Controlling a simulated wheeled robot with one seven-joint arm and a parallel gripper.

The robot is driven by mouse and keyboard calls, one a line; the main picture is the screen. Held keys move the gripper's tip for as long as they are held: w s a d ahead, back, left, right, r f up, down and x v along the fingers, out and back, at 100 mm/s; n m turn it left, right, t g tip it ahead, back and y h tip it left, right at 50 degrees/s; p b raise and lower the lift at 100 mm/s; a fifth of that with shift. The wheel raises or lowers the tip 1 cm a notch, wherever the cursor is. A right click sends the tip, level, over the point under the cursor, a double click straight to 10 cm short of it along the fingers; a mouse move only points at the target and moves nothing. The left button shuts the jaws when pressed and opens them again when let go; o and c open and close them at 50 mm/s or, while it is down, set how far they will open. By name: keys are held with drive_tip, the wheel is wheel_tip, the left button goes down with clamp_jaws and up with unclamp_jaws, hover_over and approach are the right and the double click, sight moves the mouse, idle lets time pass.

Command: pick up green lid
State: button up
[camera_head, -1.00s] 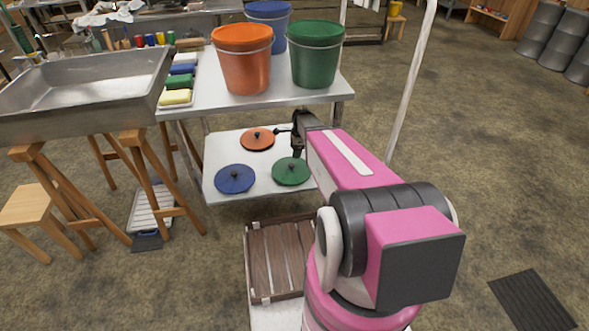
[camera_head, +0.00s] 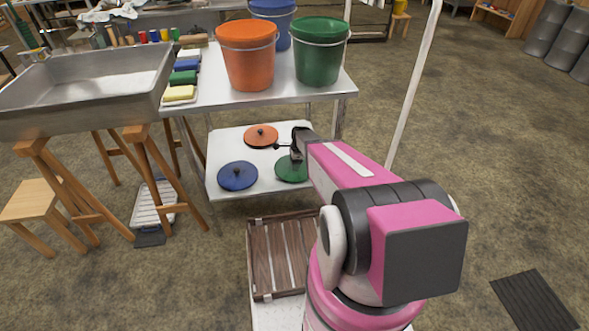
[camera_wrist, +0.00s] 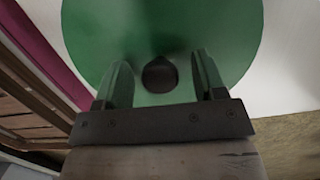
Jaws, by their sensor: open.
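The green lid (camera_head: 290,171) lies on the lower shelf (camera_head: 226,153) of the metal table, at the shelf's right front. In the wrist view the green lid (camera_wrist: 223,42) fills the upper middle, with its dark round knob (camera_wrist: 160,75) between my fingers. My gripper (camera_wrist: 160,80) is open, one finger on each side of the knob, with gaps showing on both sides. In the head view my gripper (camera_head: 297,152) is over the lid, and my arm covers the lid's right part.
An orange lid (camera_head: 261,136) and a blue lid (camera_head: 238,176) lie on the same shelf, behind and to the left. The upper tabletop (camera_head: 225,98) overhangs, bearing orange (camera_head: 248,58) and green (camera_head: 320,55) buckets. A slatted wooden crate (camera_head: 281,255) stands below in front.

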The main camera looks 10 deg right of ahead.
drive_tip(key=shift+c, duration=0.3)
drive_tip(key=c, duration=1)
drive_tip(key=shift+o, duration=0.2)
drive_tip(key=shift+r, duration=0.1)
